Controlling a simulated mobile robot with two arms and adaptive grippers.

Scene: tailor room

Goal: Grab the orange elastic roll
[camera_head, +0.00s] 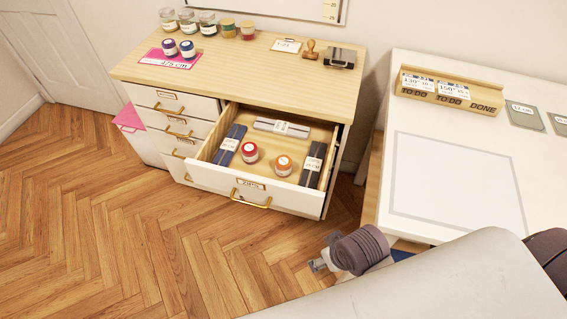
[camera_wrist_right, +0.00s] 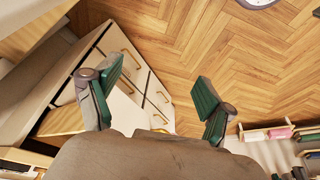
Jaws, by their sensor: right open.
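The orange elastic roll (camera_head: 283,166) stands in the open drawer (camera_head: 268,193), in its right half. It has an orange side and a pale label. A similar red roll (camera_head: 249,152) stands just left of it. My right arm comes in from the lower right in the head view, with its wrist low in front of the dresser, apart from the roll. In the right wrist view my right gripper (camera_wrist_right: 155,92) has its green-padded fingers spread wide, with nothing between them. The dresser and floor show beyond them; the orange roll cannot be made out there. My left gripper is out of view.
Dark flat packs (camera_head: 230,145) and a grey one (camera_head: 282,127) line the drawer. The dresser top (camera_head: 235,65) carries jars, spools and a stamp. A white table (camera_head: 455,130) stands close on the right. The wooden floor (camera_head: 110,220) at left is clear.

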